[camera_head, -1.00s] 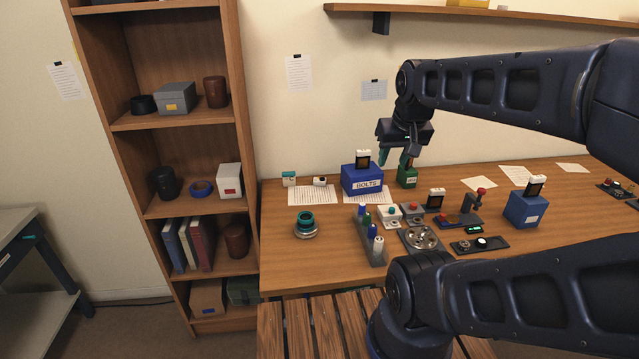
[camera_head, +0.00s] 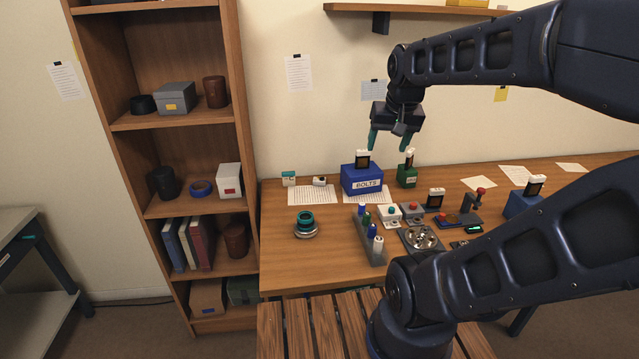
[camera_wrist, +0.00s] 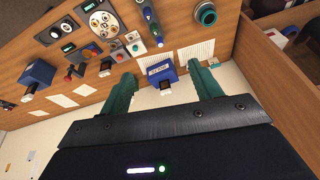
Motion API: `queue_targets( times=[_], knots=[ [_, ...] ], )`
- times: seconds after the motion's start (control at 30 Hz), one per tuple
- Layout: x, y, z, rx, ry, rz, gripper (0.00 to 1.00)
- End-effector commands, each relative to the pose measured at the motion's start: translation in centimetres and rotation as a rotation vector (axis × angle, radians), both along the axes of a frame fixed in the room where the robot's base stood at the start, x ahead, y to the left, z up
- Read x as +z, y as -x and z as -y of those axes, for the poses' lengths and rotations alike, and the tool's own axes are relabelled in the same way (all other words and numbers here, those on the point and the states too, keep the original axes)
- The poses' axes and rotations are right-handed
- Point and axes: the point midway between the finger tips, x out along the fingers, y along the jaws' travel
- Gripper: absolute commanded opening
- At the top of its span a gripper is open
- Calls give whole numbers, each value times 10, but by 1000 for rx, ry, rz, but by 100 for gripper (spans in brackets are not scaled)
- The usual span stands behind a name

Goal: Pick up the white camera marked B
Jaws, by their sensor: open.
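Several small white, dark-faced devices look like cameras; no letter B is readable, so I cannot tell which is marked B. One (camera_head: 362,159) stands upright on the blue BOLTS box (camera_head: 350,181), and it also shows in the wrist view (camera_wrist: 165,86). Another (camera_head: 410,157) stands tilted on a green box (camera_head: 406,177). A third (camera_head: 436,197) is mid-table, and a fourth (camera_head: 535,184) is on a blue box (camera_head: 517,205) at the right. My gripper (camera_head: 389,144) is open and empty, pointing down above and between the BOLTS box and the green box.
A teal-ringed lens part (camera_head: 305,224) sits at the table's left. A rack of upright tubes (camera_head: 367,239), a round metal fixture (camera_head: 421,239) and button boxes (camera_head: 389,214) crowd the middle. A shelf (camera_head: 430,11) is on the wall above. Bare table lies at front left.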

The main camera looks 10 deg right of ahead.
Motion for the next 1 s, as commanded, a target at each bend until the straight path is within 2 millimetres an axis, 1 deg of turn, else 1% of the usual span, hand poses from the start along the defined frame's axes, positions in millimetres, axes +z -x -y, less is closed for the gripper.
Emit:
queue_targets(
  times=[0.03, 0.27, 0.53, 0.77, 1.0],
  knots=[
    [3, -15, -1, -33, -15, -14, 64],
    [14, -75, -3, -207, -79, -62, 64],
    [13, -150, -9, -415, -137, -116, 64],
    [0, -215, -16, -596, -171, -157, 64],
    [-26, -283, -26, -785, -194, -193, 64]
  ],
)
